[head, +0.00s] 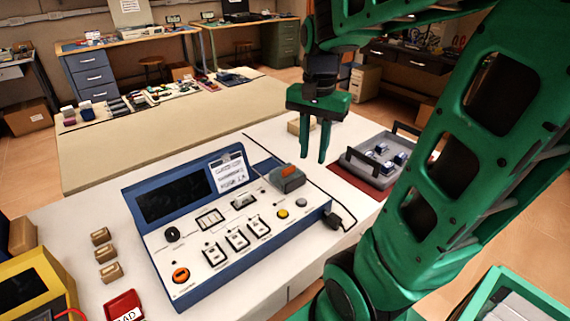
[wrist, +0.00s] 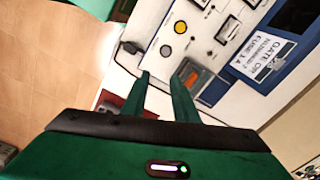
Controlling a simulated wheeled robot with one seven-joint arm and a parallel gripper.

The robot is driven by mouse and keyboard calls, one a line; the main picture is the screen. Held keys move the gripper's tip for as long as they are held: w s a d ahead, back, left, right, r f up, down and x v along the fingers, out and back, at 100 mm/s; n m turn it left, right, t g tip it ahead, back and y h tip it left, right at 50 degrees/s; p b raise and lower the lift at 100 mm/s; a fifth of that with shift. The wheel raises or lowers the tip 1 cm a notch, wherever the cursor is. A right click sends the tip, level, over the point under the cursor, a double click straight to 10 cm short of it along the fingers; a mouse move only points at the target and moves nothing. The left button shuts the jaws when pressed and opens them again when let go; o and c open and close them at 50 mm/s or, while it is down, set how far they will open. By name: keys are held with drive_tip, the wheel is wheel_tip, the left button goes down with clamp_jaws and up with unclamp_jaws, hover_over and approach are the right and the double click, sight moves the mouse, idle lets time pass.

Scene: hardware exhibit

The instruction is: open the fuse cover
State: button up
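A blue control console (head: 228,218) with a white sloped panel stands on the white table. At its upper right corner is a small grey housing with an orange top (head: 287,178), which looks like the fuse cover; I cannot tell whether it is shut. In the wrist view the grey and orange housing (wrist: 199,76) shows beside the right finger, partly hidden by it. My gripper (head: 313,158) is above and a little to the right of the housing, apart from it, fingers pointing down. In the wrist view the gripper (wrist: 161,76) is open, with nothing between its fingers.
A label card (head: 229,172) stands on the console behind the panel. A grey tray (head: 363,168) with blue-and-white parts lies to the right. A black plug and cable (head: 333,219) lie by the console's right edge. A red tray (head: 124,306) and yellow device (head: 38,287) are front left.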

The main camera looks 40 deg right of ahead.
sight(289, 168)
drive_tip(key=w+r+m, duration=0.1)
drive_tip(key=w+m, duration=0.3)
drive_tip(key=w, duration=0.4)
drive_tip(key=f, duration=1)
drive_tip(key=shift+w+a+f, duration=0.1)
drive_tip(key=shift+w+a, duration=0.1)
drive_tip(key=shift+a, duration=0.05)
clamp_jaws()
idle(0.7)
